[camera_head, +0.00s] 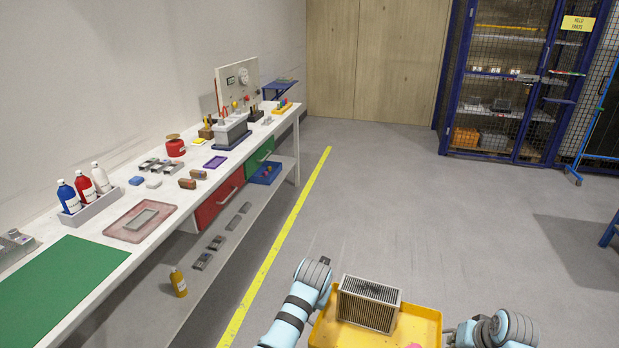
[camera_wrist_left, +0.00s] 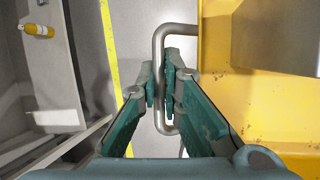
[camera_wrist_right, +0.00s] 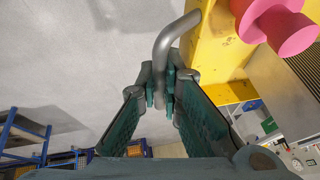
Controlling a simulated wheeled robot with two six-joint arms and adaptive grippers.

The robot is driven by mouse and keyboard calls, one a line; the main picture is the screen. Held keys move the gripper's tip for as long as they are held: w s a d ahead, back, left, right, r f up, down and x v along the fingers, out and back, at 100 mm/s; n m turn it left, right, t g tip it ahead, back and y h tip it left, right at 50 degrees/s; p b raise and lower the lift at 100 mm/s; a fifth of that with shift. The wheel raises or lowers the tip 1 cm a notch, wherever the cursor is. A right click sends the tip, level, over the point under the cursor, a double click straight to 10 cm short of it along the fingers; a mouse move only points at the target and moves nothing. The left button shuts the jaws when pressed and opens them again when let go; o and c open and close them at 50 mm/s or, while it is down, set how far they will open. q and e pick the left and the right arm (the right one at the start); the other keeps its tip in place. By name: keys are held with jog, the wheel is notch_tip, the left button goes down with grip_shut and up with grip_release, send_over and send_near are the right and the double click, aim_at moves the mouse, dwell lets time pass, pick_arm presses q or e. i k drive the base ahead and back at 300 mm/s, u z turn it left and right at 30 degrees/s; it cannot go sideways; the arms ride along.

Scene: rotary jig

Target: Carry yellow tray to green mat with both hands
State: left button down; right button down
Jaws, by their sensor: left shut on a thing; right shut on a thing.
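The yellow tray (camera_head: 420,322) is at the bottom of the head view, held off the bench over the floor. It carries a grey finned block (camera_head: 369,304) and a pink part, mostly cut off in the head view but clear in the right wrist view (camera_wrist_right: 275,22). My left gripper (camera_wrist_left: 168,90) is shut on the tray's bent metal handle (camera_wrist_left: 172,30). My right gripper (camera_wrist_right: 163,88) is shut on the other metal handle (camera_wrist_right: 172,36). The green mat (camera_head: 62,290) lies bare on the near end of the white bench at the left.
A bottle rack (camera_head: 93,206) and a pinkish shallow tray (camera_head: 118,221) stand beyond the mat on the bench (camera_head: 172,224). A yellow bottle (camera_head: 178,282) is on the lower shelf. A yellow floor line (camera_head: 283,245) runs along the bench. Open floor lies ahead.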

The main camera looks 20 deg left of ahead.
aim_at(44, 285)
jog(key=i, duration=1.55)
jog(key=u, duration=3.25)
jog(key=i, duration=1.5)
jog(key=z, duration=0.05)
